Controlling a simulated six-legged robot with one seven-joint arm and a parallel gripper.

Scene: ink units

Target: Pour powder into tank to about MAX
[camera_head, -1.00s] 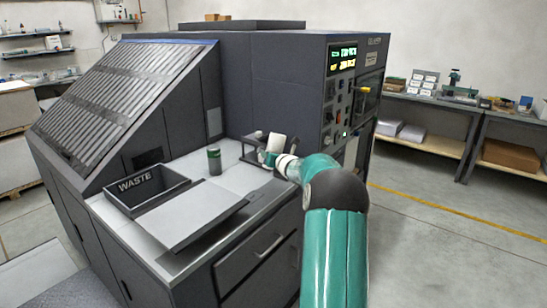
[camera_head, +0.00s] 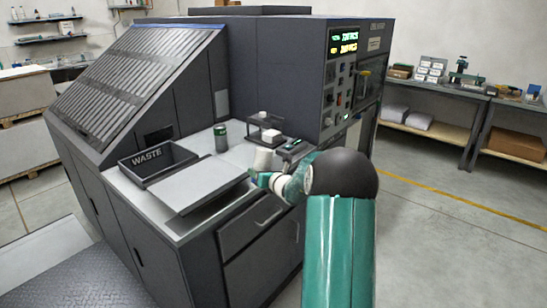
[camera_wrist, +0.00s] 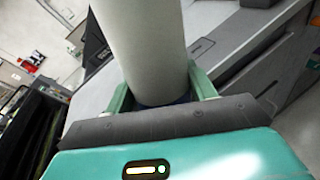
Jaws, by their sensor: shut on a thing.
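A pale white cylinder (camera_head: 263,161) is in my gripper (camera_head: 265,179), held near the front edge of the grey worktop. In the wrist view the large smooth white cylinder (camera_wrist: 140,45) stands between the two green fingers of my gripper (camera_wrist: 160,92), which are shut on it. A dark band shows at its lower end. It looks close to upright in the head view. I cannot see powder or its opening. No MAX mark is readable, and I cannot tell which part is the tank.
A black WASTE bin (camera_head: 157,178) and a flat grey panel (camera_head: 205,190) lie left of my gripper. A small black stand (camera_head: 250,135) with white pieces is behind it. The dark machine cabinet (camera_head: 275,75) with lit displays rises behind. Floor at right is clear.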

